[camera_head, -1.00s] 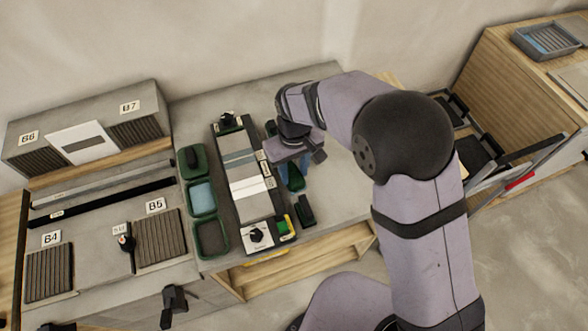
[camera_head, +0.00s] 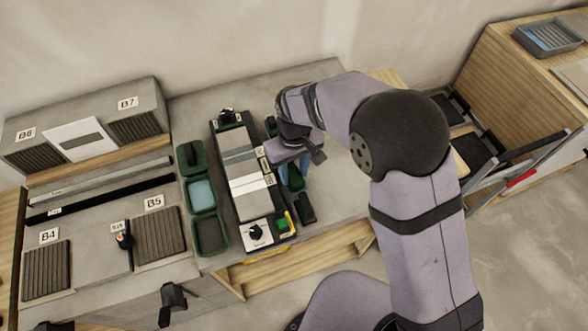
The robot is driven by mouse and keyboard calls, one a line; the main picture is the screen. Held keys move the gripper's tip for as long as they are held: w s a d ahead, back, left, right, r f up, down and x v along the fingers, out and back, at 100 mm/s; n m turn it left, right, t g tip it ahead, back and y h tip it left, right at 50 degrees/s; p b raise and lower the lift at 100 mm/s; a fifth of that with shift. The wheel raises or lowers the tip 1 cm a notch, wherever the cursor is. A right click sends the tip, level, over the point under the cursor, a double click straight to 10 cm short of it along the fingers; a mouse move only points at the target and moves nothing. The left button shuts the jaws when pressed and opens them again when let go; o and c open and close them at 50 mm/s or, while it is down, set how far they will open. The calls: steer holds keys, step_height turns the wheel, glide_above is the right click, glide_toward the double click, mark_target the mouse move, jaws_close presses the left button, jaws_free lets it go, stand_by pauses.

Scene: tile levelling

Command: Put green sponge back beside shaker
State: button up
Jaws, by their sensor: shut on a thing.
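The shaker (camera_head: 238,155) is a long grey bench unit with a dial and a green button at its near end. My gripper (camera_head: 294,176) points down just right of it, its bluish fingers partly hidden by the wrist. It is shut on a dark green piece (camera_head: 297,183), which seems to be the green sponge. The piece is low, close to the bench top beside the shaker; I cannot tell whether it touches the bench.
A dark block (camera_head: 305,209) lies just in front of the gripper, and a dark green item (camera_head: 270,126) stands behind it. Several green trays, one a blue-filled tray (camera_head: 186,179), line the shaker's left side. The bench top (camera_head: 343,190) to the right is clear.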

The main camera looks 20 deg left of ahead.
steer(key=shift+f, duration=0.55)
stand_by(0.4)
steer(key=o, duration=1.4)
steer(key=shift+r, duration=0.1)
steer(key=shift+c, duration=0.3)
steer(key=shift+a+r+p, duration=0.15)
steer(key=shift+r+p, duration=0.15)
steer(key=shift+r, duration=0.2)
steer(key=shift+o, duration=0.2)
step_height(320, 180, up, 3)
steer(key=shift+s+f+p, duration=0.15)
steer(key=shift+f+p, duration=0.05)
steer(key=shift+p, duration=0.7)
steer(key=shift+w+r+p, duration=0.2)
steer(key=shift+r+p, duration=0.4)
steer(key=shift+r, duration=0.05)
steer(key=shift+r+p, duration=1.2)
steer(key=shift+r, duration=0.3)
